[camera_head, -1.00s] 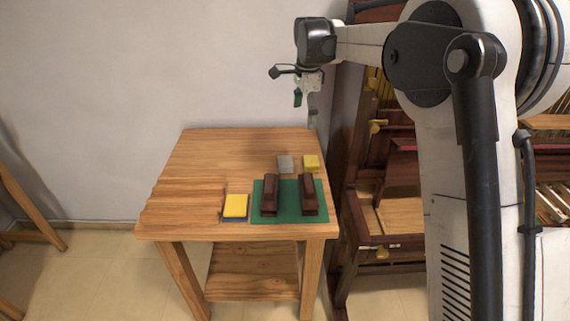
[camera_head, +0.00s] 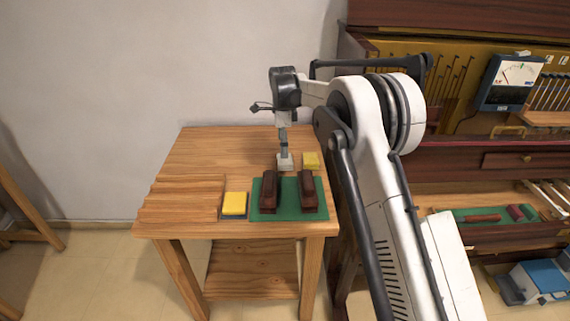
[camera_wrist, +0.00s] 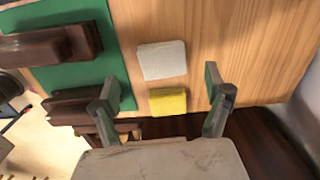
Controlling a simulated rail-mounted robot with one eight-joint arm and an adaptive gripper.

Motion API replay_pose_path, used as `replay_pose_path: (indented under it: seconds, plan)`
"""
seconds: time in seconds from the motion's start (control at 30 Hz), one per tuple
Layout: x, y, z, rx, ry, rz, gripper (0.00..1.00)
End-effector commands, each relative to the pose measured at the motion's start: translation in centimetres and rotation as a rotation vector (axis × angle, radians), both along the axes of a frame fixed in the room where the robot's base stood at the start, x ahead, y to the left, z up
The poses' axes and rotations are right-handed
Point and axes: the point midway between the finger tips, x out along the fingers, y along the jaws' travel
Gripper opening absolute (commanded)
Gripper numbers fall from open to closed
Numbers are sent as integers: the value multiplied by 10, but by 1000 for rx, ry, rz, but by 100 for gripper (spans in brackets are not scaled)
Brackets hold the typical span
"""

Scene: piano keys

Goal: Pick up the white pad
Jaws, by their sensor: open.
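The white pad (camera_head: 285,163) lies flat on the wooden table, behind the green mat, in the head view. It shows as a pale square (camera_wrist: 162,60) in the wrist view, whole and uncovered. My gripper (camera_head: 284,150) is over the pad in the head view and hides part of it. In the wrist view my gripper (camera_wrist: 161,88) is open and empty, its two fingers wide apart. The white pad lies beyond the fingertips, between their lines. I cannot tell the exact height of the fingers above the table.
A yellow pad (camera_head: 311,160) lies right beside the white one and shows between the fingers in the wrist view (camera_wrist: 167,102). Two brown blocks stand on the green mat (camera_head: 284,209). Another yellow pad (camera_head: 235,203) lies on a blue one. The table's left back (camera_head: 205,150) is clear.

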Motion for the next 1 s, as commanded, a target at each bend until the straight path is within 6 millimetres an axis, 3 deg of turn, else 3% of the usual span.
replay_pose_path:
  seconds: [0.1,0.37,0.7,0.97,1.0]
  plan:
    - [0,0,-14,0,0,0,82]
    - [1,-2,-26,0,0,0,82]
    - [4,-7,-69,0,0,1,82]
    - [4,-7,-72,0,0,1,82]
    - [4,-7,-72,0,0,1,78]
